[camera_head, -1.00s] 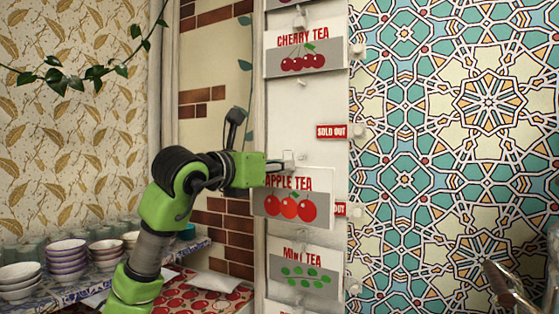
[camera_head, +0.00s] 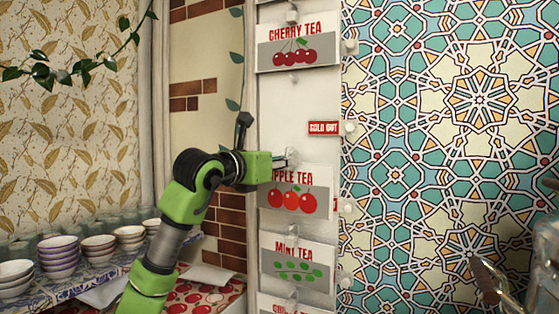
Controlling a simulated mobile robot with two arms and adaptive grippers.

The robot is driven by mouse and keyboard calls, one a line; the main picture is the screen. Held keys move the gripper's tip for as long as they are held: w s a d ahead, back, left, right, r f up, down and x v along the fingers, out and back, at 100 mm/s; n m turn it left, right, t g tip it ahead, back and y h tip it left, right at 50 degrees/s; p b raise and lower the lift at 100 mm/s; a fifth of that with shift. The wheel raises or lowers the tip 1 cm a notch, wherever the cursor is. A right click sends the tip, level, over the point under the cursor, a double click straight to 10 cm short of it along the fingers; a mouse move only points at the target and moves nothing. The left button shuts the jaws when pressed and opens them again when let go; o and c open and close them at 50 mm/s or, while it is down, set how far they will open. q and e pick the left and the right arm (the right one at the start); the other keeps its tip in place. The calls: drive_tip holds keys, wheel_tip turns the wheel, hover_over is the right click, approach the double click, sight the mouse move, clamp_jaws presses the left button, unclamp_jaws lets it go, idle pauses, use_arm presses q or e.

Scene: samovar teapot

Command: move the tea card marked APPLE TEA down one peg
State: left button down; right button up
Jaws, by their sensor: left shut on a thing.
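The APPLE TEA card (camera_head: 300,200) is a white and grey card with red apples, on the white board between the other cards. My left gripper (camera_head: 281,163) is shut on its top edge, and the gripper hides the start of its lettering. The card hangs just above the MINT TEA card (camera_head: 297,270), with its lower edge close to that card's top. The CHERRY TEA card (camera_head: 297,45) is higher up, with a bare stretch of board (camera_head: 280,105) below it. My right gripper is not in view.
A red SOLD OUT tag (camera_head: 323,128) hangs at the board's right edge. Another tag is mostly hidden behind the APPLE TEA card. Pegs (camera_head: 349,128) stick out along that edge. Stacked bowls (camera_head: 58,258) stand on a shelf at the lower left.

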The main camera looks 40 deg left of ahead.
use_arm(q)
drive_tip(key=shift+w+a, duration=0.15)
drive_tip(key=shift+w, duration=0.35)
drive_tip(key=shift+w+a+f, duration=0.15)
drive_tip(key=shift+w+f, duration=0.2)
drive_tip(key=shift+w, duration=0.2)
drive_tip(key=shift+w+f, duration=0.1)
drive_tip(key=shift+f, duration=0.15)
drive_tip(key=c, duration=1.8)
unclamp_jaws()
drive_tip(key=shift+c, duration=0.2)
